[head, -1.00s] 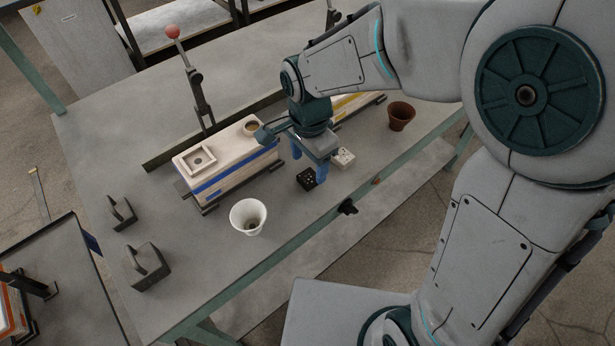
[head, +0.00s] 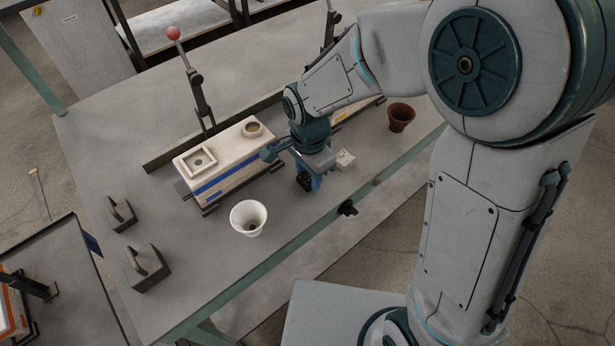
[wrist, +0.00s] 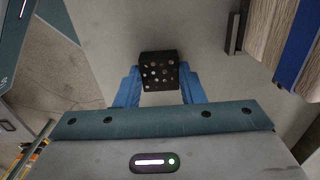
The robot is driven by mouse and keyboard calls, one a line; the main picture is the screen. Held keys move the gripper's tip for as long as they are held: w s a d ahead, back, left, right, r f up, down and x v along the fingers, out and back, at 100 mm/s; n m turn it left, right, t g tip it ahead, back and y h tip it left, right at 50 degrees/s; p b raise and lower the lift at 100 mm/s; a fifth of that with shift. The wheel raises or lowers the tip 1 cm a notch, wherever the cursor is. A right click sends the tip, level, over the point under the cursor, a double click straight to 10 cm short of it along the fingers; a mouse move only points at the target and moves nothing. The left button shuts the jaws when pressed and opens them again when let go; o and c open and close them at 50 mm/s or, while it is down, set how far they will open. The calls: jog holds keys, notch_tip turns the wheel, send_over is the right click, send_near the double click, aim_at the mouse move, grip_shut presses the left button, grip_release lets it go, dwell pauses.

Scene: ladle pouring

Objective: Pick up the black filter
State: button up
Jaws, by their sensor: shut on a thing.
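The black filter (head: 304,182) is a small dark block with holes. In the wrist view the black filter (wrist: 159,72) sits between the two blue fingers, its holed face toward the camera. My gripper (head: 312,184) is shut on it, low over the table's front half. In the wrist view my gripper (wrist: 158,88) has a finger against each side of the block. I cannot tell whether the filter still touches the table.
A white filter block (head: 345,159) is close on the right, and a brown pot (head: 401,117) is beyond it. A white cup (head: 248,218) stands front left. A wooden mould box (head: 225,165) lies behind left. Two dark handled blocks (head: 147,267) are at the left.

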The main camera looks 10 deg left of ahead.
jog(key=shift+r, duration=0.1)
notch_tip(320, 180, up, 4)
jog(key=shift+w+d+r, duration=0.1)
jog(key=shift+w+r, duration=0.05)
jog(key=shift+r, duration=0.05)
jog(key=w+d+r, duration=0.6)
jog(key=d, duration=0.3)
jog(key=shift+w+r, duration=0.25)
jog(key=shift+w, duration=0.15)
